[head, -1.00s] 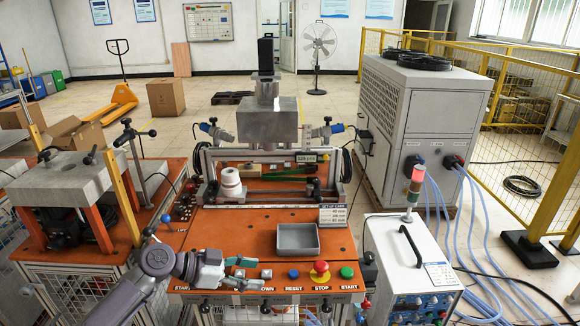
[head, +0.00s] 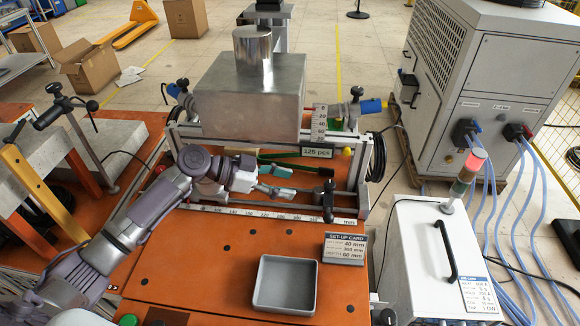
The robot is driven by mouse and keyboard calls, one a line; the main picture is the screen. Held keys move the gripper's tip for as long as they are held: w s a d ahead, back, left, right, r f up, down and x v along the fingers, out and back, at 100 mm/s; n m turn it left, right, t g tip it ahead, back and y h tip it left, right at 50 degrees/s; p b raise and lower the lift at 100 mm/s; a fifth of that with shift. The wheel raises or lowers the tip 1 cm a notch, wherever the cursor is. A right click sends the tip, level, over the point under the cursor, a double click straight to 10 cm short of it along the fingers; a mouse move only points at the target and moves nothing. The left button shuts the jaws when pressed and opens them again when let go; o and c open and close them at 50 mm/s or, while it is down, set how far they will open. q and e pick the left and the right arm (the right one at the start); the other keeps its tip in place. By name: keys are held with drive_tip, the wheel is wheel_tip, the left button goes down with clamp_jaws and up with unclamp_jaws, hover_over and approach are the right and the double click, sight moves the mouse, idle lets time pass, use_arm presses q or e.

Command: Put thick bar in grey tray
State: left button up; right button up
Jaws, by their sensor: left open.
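The grey tray (head: 262,303) sits empty on the orange bench top, near its front. My left gripper (head: 284,181) reaches in from the left, over the back of the bench by the ruler. Its teal fingers are apart, with nothing seen between them, and it is behind the tray and apart from it. I cannot pick out the thick bar with certainty; my left arm covers part of the bench's back left. My right gripper is not in view.
A metal box (head: 249,95) with a cylinder on top stands behind the bench frame. A green and black rod (head: 302,166) lies just behind my gripper. A set-up card (head: 344,249) and a black upright (head: 328,201) stand to the right.

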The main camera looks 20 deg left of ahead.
sight(315, 190)
use_arm(q)
drive_tip(key=shift+s+r, duration=0.15)
drive_tip(key=shift+s, duration=0.2)
drive_tip(key=p+x, duration=0.2)
drive_tip(key=x, duration=0.4)
drive_tip(key=shift+w+d, duration=0.2)
drive_tip(key=shift+w, duration=0.05)
drive_tip(key=shift+w+d+f+p, duration=0.25)
drive_tip(key=shift+d+f+p, duration=0.1)
drive_tip(key=shift+d, duration=0.1)
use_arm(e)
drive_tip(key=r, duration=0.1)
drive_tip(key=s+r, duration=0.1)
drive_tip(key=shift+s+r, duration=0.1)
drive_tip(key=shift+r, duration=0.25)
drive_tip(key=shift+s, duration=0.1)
use_arm(q)
drive_tip(key=shift+c, duration=0.7)
clamp_jaws()
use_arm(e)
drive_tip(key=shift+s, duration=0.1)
